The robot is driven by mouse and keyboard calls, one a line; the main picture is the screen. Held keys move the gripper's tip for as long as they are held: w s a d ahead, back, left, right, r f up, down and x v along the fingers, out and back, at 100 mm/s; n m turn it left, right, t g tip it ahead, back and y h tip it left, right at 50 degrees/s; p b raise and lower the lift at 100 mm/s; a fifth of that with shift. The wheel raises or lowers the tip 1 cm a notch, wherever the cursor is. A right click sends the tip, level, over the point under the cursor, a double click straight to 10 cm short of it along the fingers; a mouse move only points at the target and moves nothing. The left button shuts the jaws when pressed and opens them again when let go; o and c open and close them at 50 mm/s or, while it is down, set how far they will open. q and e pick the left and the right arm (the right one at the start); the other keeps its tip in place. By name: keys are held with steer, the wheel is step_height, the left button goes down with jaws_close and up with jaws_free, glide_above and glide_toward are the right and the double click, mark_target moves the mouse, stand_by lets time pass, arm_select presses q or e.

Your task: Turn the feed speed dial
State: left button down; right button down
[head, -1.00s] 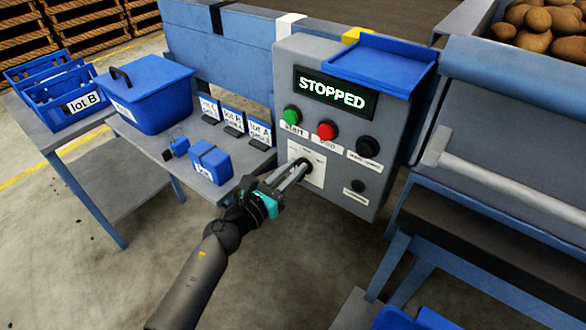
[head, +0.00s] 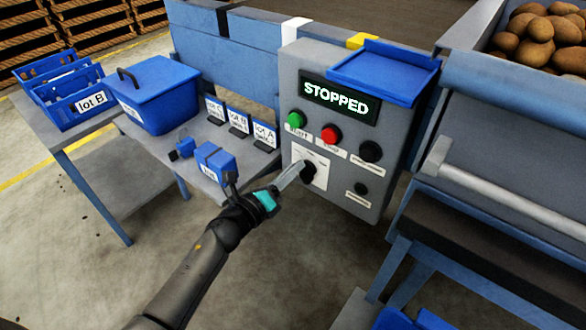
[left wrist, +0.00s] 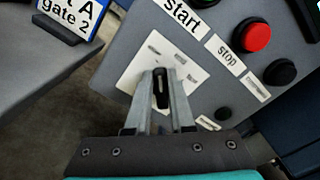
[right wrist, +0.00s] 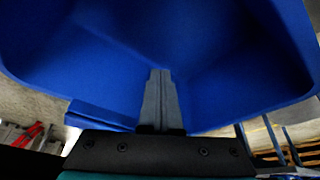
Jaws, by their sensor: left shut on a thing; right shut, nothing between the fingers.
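The feed speed dial is a black knob (head: 309,174) on a white plate (head: 318,160), low on the left of the grey control box (head: 290,83). My left gripper (head: 303,172) reaches it from the lower left and is shut on the knob. In the left wrist view the two fingers (left wrist: 160,92) stand either side of the dark knob (left wrist: 161,86). The plate's small markings are too blurred to read. The display (head: 339,99) reads STOPPED. My right gripper (right wrist: 159,78) is shut and empty, in front of a blue surface in the right wrist view.
Above the dial are a green start button (head: 296,118) and a red stop button (head: 330,134). A black knob (head: 370,152) and a smaller one (head: 361,188) sit to the right. A blue tray (head: 385,70) tops the box. A side table with blue boxes (head: 153,95) stands left.

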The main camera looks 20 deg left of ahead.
arm_select(q)
steer(key=shift+a+f+n, duration=0.1)
steer(key=shift+n, duration=0.5)
arm_select(e)
steer(key=shift+a+f, duration=0.1)
steer(key=shift+f, duration=0.25)
steer(key=shift+s+f, duration=0.15)
arm_select(q)
steer(key=c, duration=0.8)
jaws_free()
arm_select(e)
steer(key=f, duration=0.1)
steer(key=f+p, duration=0.1)
steer(key=shift+s+d+f+g, duration=0.2)
steer(key=shift+s+f+g, duration=0.1)
steer(key=shift+s, duration=0.05)
arm_select(q)
steer(key=shift+v, duration=6)
